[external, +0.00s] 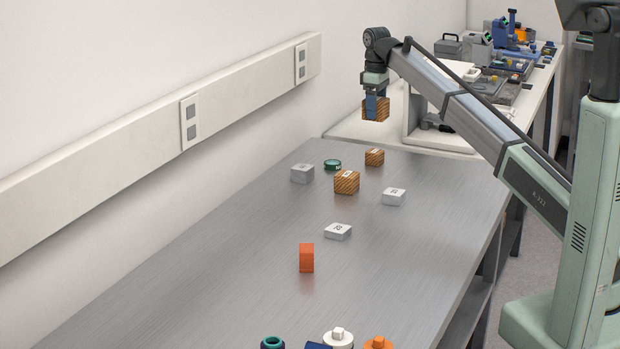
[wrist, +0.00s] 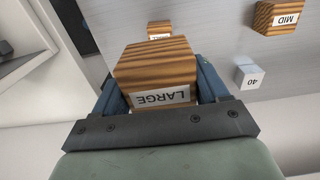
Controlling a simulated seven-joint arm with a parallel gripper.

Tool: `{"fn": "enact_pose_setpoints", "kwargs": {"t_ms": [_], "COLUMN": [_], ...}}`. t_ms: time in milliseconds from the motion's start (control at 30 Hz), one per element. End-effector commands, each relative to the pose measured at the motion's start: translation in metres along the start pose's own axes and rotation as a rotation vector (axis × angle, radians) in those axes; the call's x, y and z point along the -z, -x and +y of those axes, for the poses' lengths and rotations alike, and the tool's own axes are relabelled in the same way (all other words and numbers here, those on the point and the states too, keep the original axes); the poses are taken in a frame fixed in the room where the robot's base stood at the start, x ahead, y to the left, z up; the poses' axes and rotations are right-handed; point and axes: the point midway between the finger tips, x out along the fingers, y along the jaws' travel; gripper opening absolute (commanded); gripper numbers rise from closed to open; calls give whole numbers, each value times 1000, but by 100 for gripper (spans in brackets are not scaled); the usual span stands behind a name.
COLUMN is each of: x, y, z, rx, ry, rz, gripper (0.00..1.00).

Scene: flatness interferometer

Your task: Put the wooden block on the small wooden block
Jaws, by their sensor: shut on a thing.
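My gripper (external: 375,100) is shut on a striped wooden block (external: 380,111) and holds it in the air above the far end of the table. In the wrist view, this block (wrist: 155,70) is marked LARGE and sits between the two blue fingers. A small wooden block (external: 374,157) stands on the table below and slightly nearer the camera. In the wrist view, a wooden block (wrist: 159,27), probably this one, shows partly behind the held block. A mid-sized wooden block (external: 346,183), marked MID in the wrist view (wrist: 280,16), stands nearer the camera.
An orange block (external: 306,258) stands nearer the front. A white open-sided stand (external: 440,140) is behind the table.

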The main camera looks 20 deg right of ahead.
Motion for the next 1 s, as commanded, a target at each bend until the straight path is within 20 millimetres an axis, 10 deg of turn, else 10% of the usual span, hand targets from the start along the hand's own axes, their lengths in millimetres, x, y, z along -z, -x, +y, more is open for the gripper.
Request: {"fn": "enact_pose_setpoints", "kwargs": {"t_ms": [1000], "x": [0], "y": [-98], "z": [0], "rx": [0], "ry": [3], "rz": [0], "gripper": [39]}}
